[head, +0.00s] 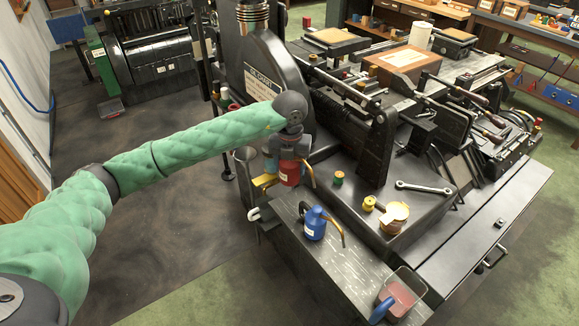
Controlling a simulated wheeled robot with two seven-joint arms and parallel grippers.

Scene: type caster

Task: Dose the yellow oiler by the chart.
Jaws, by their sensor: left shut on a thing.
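My left gripper (291,154) points down beside the black casting machine and is shut on a red oiler (290,174) with a pale label. A thin brass spout shows at the red oiler's right side. A yellow thing (264,181) shows just left of the red oiler, partly hidden; I cannot tell whether it is the yellow oiler. A blue oiler (315,225) with a white label and a curved brass spout stands upright on the dark bench top below. A printed plate (262,82) on the machine is too small to read fully. My right gripper is out of view.
A green spool (338,178), a yellow spool (369,203), a round tan tin (394,215) and a wrench (423,187) lie on the machine's tray. A clear box (411,284) with pinkish contents stands at the bench front. A grey funnel (245,156) is left of the gripper.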

